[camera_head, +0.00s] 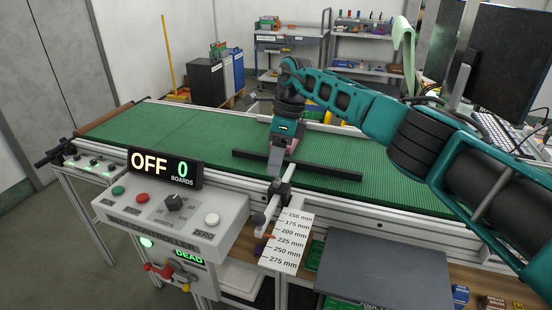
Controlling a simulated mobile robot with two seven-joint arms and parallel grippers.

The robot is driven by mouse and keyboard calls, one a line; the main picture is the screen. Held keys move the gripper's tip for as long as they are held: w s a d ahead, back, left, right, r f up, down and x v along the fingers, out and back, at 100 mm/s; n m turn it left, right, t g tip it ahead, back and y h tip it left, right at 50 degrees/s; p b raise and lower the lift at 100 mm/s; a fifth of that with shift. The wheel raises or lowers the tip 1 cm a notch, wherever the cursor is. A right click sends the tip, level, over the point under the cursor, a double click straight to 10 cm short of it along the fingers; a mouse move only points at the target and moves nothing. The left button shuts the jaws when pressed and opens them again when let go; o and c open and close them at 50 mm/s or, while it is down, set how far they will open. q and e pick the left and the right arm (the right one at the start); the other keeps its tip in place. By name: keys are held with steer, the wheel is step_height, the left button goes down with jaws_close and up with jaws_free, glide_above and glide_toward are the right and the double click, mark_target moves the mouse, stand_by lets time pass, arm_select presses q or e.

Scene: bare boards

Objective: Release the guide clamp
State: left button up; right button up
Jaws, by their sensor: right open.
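A black guide bar (325,171) lies across the green conveyor belt. A grey and black bracket (281,188) joins it at the conveyor's front edge, with a dark, pale-tipped part (260,220) below it, beside the scale plate. I take these as the guide clamp; its lever is too small to tell clearly. My right gripper (280,160) points down over the bar, just above and behind the bracket. It is open. Its fingertips are partly hidden, and I cannot tell whether they touch anything. My left gripper is not in view.
A white scale plate (287,242) marked 150 to 275 mm hangs in front. The controller box (170,215) with its OFF 0 display (165,167) stands at left. A dark grey panel (385,268) lies front right. Shelves stand behind. The belt's left part is clear.

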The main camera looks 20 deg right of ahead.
steer(key=s+v, duration=0.1)
steer(key=v, duration=1.1)
steer(key=shift+w+d+r+p, duration=0.15)
steer(key=shift+w+r+p, duration=0.2)
steer(key=shift+w, duration=0.15)
steer(key=shift+f, duration=0.15)
